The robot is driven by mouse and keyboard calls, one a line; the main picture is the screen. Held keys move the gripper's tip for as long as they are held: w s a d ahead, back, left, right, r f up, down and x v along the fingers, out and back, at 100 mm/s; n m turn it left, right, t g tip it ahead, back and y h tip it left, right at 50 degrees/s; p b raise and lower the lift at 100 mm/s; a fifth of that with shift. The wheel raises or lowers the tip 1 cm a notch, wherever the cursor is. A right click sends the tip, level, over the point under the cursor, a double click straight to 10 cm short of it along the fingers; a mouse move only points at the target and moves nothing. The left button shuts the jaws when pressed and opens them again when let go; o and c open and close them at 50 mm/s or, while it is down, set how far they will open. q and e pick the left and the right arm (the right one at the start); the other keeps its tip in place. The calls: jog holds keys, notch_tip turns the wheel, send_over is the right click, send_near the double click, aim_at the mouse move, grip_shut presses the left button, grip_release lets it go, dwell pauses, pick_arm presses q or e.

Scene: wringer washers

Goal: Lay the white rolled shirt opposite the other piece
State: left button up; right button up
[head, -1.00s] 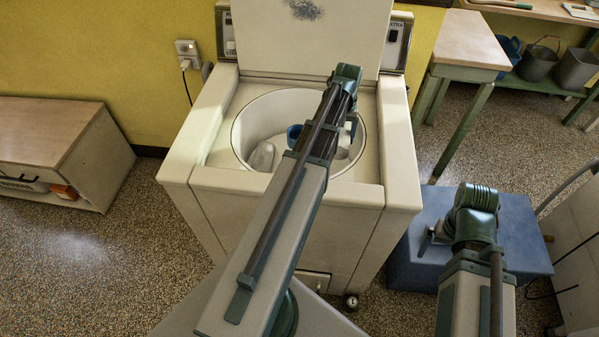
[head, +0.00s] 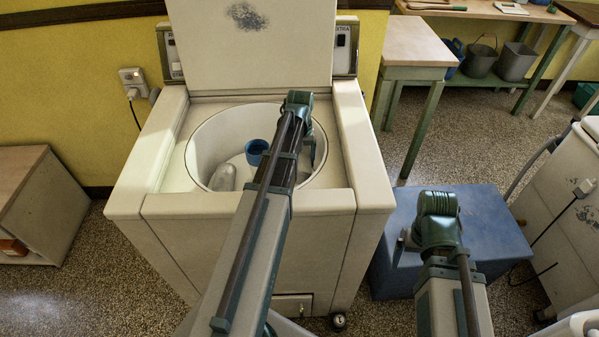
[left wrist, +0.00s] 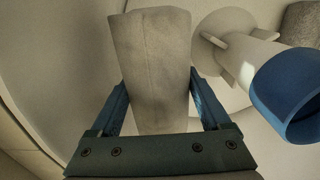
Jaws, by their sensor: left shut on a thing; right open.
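My left gripper (left wrist: 156,90) is inside the washer's tub (head: 205,135), its blue fingers on both sides of the white rolled shirt (left wrist: 150,45). The shirt looks pale grey-white; my left arm hides it in the head view. Whether its far end touches the tub floor I cannot tell. The white finned agitator with its blue top (left wrist: 290,95) stands to the right of the shirt, apart from it; the blue top also shows in the head view (head: 256,149). Another pale piece (head: 223,177) lies at the tub's left side. My right gripper (head: 403,243) is open, outside the washer.
The washer's lid (head: 250,55) stands raised behind the tub. A blue box (head: 480,225) is on the floor below my right gripper. A wooden-topped table (head: 415,45) stands at the back right, a low cabinet (head: 20,190) at the left. Speckled floor lies between.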

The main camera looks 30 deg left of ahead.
pick_arm(q)
jog(key=shift+f+b, duration=1.8)
jog(key=shift+f+b, duration=0.6)
jog(key=shift+f, duration=0.05)
jog(key=o, duration=1.6)
jog(key=shift+c, duration=0.2)
jog(key=shift+r, duration=0.15)
notch_tip(320, 180, up, 13)
jog(key=p, duration=1.3)
notch_tip(320, 180, down, 13)
jog(key=b, duration=1.3)
jog(key=shift+r, duration=0.1)
